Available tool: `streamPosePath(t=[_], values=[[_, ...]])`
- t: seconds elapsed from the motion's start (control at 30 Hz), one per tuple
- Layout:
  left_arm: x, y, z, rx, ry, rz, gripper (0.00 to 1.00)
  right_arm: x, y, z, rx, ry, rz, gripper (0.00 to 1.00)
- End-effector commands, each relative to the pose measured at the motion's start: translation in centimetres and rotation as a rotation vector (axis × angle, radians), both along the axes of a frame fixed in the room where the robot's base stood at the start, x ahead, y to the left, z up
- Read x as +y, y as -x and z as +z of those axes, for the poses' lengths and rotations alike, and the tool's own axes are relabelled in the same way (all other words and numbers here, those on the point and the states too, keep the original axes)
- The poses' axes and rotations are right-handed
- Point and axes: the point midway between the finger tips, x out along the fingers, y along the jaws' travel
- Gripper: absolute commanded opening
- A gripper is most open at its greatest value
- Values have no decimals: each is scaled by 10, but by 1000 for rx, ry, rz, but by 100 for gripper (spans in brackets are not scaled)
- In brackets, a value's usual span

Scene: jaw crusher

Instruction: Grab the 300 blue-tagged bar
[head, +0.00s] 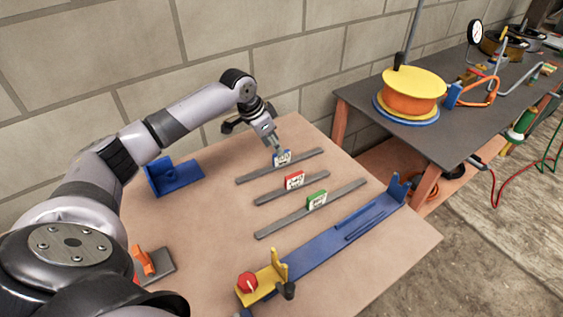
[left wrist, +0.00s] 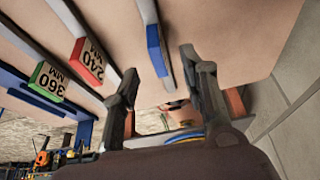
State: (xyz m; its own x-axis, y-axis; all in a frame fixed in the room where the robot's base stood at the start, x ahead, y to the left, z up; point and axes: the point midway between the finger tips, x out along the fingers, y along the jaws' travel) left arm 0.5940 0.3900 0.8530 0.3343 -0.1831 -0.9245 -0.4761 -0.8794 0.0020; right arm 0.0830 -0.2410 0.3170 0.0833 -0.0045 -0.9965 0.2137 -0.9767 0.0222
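The blue-tagged bar is a flat grey strip on the table, farthest back of three parallel bars; its blue tag (head: 282,158) stands upright near its middle. In the left wrist view the blue tag (left wrist: 154,49) and its bar show between the fingertips; its number is not readable. My left gripper (head: 276,149) is just above the tag in the head view. In the left wrist view the left gripper (left wrist: 160,62) is open, one finger either side of the bar, with no visible grip on it. My right gripper is not in view.
A red-tagged 240 bar (head: 294,181) and a green-tagged 360 bar (head: 317,200) lie nearby. A long blue fixture (head: 325,236) is at the front and a blue bracket (head: 174,178) at the left. A dark bench (head: 440,130) with an orange-yellow reel (head: 412,93) stands right.

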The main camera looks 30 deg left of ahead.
Motion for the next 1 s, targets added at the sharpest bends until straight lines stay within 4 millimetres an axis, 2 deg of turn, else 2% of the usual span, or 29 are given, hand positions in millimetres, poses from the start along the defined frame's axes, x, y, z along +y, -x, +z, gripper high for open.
streamPosePath(t=[0.1, 0.27, 0.57, 0.83, 1.0], values=[[-2, -4, -10, 0, 1, 0, 40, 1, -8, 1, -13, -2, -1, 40], [-5, -7, -20, 0, 1, 0, 40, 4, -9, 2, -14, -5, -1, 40], [-12, -19, -58, 0, 0, 0, 40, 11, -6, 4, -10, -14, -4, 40], [-13, -20, -61, -2, -1, -1, 40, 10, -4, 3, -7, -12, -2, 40], [-13, -20, -61, -2, -1, -1, 29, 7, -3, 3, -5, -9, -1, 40]])
